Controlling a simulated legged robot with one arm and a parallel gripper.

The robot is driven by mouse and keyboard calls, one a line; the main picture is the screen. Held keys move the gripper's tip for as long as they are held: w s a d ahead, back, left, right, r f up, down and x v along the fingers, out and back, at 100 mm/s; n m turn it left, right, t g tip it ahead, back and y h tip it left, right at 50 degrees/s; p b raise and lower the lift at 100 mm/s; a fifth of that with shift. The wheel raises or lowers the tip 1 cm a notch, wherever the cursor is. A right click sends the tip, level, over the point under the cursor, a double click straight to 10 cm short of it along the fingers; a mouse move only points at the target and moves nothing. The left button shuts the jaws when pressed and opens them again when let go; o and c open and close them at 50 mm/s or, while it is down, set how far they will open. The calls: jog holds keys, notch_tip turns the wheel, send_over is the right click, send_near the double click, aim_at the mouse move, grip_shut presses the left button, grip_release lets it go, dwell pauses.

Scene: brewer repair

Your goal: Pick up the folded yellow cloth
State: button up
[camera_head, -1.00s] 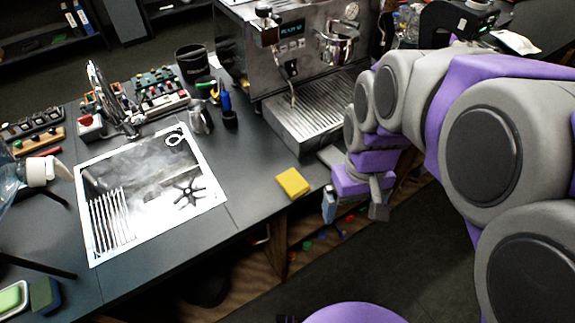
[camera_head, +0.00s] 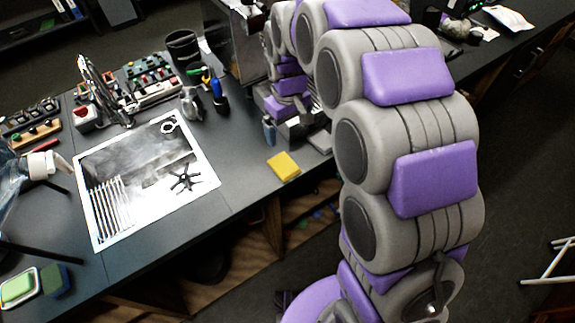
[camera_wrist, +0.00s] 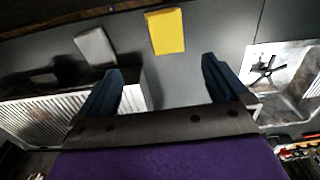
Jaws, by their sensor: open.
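The folded yellow cloth (camera_head: 284,166) lies flat on the dark counter near its front edge, to the right of the sink. In the wrist view the yellow cloth (camera_wrist: 166,31) shows beyond the fingertips, between their lines and slightly right of centre. My gripper (camera_wrist: 160,76) is open and empty, its two blue fingers spread apart. In the head view my gripper (camera_head: 284,130) is just behind the cloth, partly hidden by my arm. It does not touch the cloth in the wrist view.
A grey flat item (camera_wrist: 95,47) lies beside the cloth. The espresso machine's ribbed tray (camera_wrist: 45,112) is close on the left in the wrist view. The sink (camera_head: 150,180) holds a black spider-shaped part (camera_head: 185,178). A blue-handled tool (camera_head: 219,92) stands behind. Counter left of the cloth is clear.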

jog(key=b, duration=0.2)
send_over(284, 164)
jog(key=f, duration=0.9)
jog(key=shift+w+a+f, duration=0.1)
jog(key=shift+a+f, duration=0.25)
jog(key=shift+d+f, duration=0.35)
jog(key=shift+d, duration=0.25)
jog(key=f+b, duration=0.1)
jog(key=f, duration=0.1)
jog(key=f+b, duration=0.1)
jog(key=f, duration=0.1)
jog(key=shift+a+f, duration=0.2)
jog(key=shift+f, duration=0.05)
jog(key=shift+a+f, duration=0.15)
jog(key=shift+a, duration=0.2)
jog(key=shift+d, duration=0.35)
jog(key=shift+c, duration=1.3)
jog(key=shift+d, duration=0.2)
jog(key=c, duration=0.3)
jog(key=shift+a, duration=0.35)
jog(key=c, duration=0.5)
